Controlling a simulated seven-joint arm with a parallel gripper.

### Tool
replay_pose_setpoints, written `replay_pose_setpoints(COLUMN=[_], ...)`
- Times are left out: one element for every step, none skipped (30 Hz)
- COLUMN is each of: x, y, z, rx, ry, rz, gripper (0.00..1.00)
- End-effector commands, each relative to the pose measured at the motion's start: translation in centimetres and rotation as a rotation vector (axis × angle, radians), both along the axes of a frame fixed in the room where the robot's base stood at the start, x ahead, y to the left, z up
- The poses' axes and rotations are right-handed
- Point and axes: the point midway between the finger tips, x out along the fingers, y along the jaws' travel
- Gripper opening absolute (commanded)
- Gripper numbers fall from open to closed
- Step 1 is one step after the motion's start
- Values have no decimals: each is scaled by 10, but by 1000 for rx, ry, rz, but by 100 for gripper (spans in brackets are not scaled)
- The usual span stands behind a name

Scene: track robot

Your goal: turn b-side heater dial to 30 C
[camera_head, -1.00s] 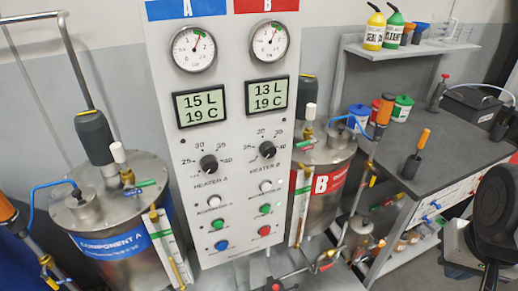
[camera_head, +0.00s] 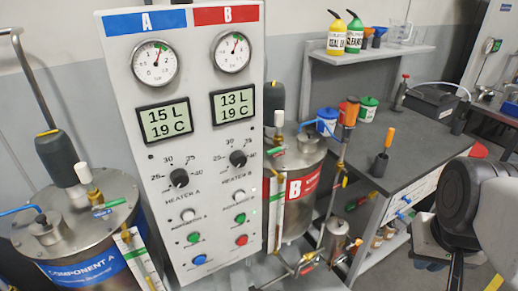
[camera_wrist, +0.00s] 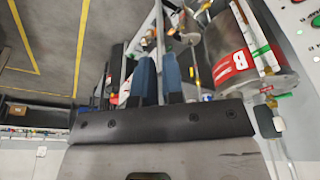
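The B-side heater dial (camera_head: 237,158) is a black knob on the white control panel (camera_head: 215,120). It sits above the HEATER B label, with numbers from 25 to 40 around it. Its pointer is too small to read surely. The B display (camera_head: 233,103) reads 13 L and 19 C. The matching A dial (camera_head: 179,178) is to its left. In the wrist view, my gripper (camera_wrist: 158,70) shows two blue fingers with a narrow gap between them and nothing clearly held. It is far from the dial, off to the right of the panel. The fingertips are not clear in the head view.
The B tank (camera_head: 298,160) stands right of the panel, with valves and pipes in front. The A tank (camera_head: 85,225) is at left. A dark workbench (camera_head: 365,145) with bottles and tools is at right, near my arm (camera_head: 480,205). Grey floor shows at lower right.

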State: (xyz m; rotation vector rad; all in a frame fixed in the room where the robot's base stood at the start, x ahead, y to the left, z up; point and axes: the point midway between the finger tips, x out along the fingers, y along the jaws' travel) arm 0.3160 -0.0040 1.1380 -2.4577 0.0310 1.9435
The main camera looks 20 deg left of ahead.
Motion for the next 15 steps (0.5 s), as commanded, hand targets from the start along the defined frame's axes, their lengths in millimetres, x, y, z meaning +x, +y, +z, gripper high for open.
replay_pose_setpoints(x=[1,1,3,4,6,9,12,15,20,25,29,36,42,47,55], y=[0,1,1,2,3,5,6,8,11,14,17,21,25,30,36], z=[0,0,-1,-1,-2,-3,-3,-4,-5,-6,-7,-8,-9,-10,-11], rx=[0,-1,-1,-2,-3,-5,-6,-7,-10,-11,-12,-13,-13,-13,-12], ry=[-2,-5,-10,-15,-23,-36,-47,-62,-84,-102,-122,-152,-176,-202,-240], rz=[1,3,5,8,12,18,24,30,40,49,58,72,83,96,114], gripper=[17,21,28,32,37,43,48,52,58,63,63,63,63,63,63])
